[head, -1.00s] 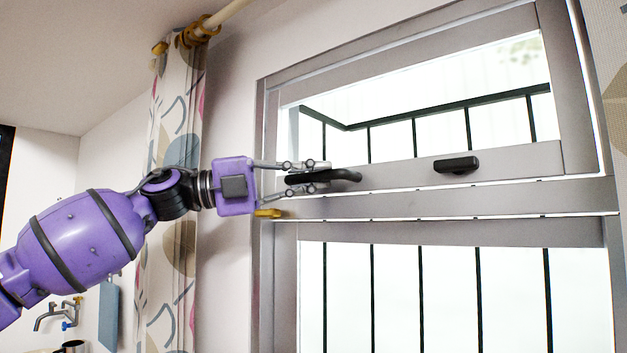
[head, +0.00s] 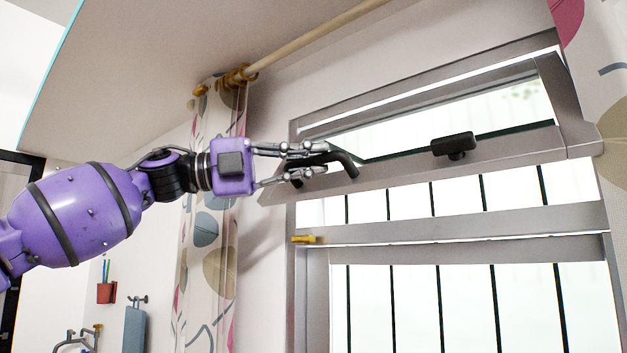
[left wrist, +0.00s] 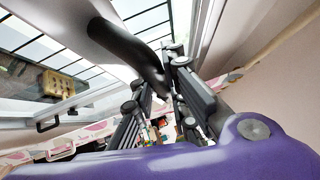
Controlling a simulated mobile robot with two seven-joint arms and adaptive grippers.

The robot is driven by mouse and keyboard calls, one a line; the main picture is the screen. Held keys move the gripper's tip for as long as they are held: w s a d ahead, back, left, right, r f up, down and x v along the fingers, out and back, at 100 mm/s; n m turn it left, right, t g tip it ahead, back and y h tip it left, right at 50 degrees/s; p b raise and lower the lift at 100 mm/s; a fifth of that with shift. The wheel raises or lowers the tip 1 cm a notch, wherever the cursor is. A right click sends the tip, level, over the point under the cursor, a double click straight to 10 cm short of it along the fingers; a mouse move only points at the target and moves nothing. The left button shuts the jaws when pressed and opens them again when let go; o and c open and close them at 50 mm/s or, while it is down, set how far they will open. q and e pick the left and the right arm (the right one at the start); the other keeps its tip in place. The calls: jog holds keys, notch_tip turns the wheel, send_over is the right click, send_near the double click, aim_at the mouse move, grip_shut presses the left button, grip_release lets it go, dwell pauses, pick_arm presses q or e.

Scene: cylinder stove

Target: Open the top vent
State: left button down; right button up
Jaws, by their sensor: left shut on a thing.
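The top vent (head: 400,178) is a grey framed pane in the upper part of the window. Its lower edge is tilted out toward me, with a wide gap between it and the fixed crossbar below. My left gripper (head: 302,162) is shut on the black curved handle (head: 345,163) at the left end of the vent's lower rail. The handle (left wrist: 128,48) also shows between the fingers in the left wrist view. A second black knob (head: 454,144) sits further right on the same rail. My right gripper is in neither view.
The fixed crossbar (head: 450,226) carries a small yellow latch (head: 305,239) at its left end. A patterned curtain (head: 208,255) hangs left of the window, behind my left arm, from a rod (head: 315,40). A red cup (head: 106,292) hangs on the wall at lower left.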

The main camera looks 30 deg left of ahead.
pick_arm(q)
jog(key=s+r, duration=0.2)
jog(key=r, duration=0.1)
jog(key=shift+s+a+r+p, duration=0.2)
jog(key=shift+p, duration=0.15)
jog(key=c, duration=1.7)
grip_release()
jog(key=shift+w+f, duration=0.1)
jog(key=shift+w, duration=0.05)
jog(key=shift+c, duration=0.2)
jog(key=shift+w+d+f, duration=0.1)
jog(key=shift+w, duration=0.05)
jog(key=v, duration=0.7)
jog(key=shift+s+a, duration=0.2)
jog(key=shift+a, duration=0.05)
